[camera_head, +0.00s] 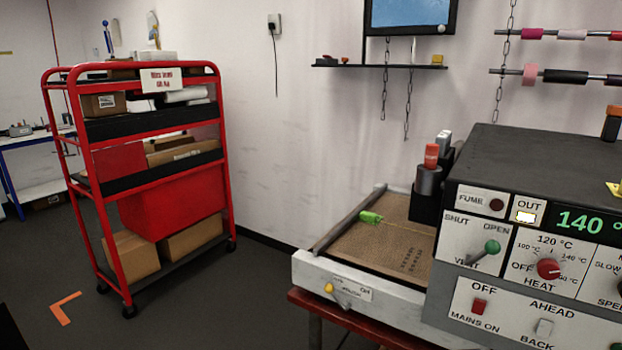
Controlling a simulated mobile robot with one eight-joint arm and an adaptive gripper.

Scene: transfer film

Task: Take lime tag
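A small bright lime-green tag (370,217) lies near the left side of a brown, perforated bed (395,240) in a shallow white-fronted tray unit. It touches or sits close to the dark bar along the bed's left edge; I cannot tell which. My gripper is not in view.
A grey machine (540,152) with switches and a green 140 ° display stands right of the bed. Dark cylinders with an orange-topped piece (431,156) stand at the bed's right back. A red cart (150,180) with boxes stands left. Open floor (215,305) lies between.

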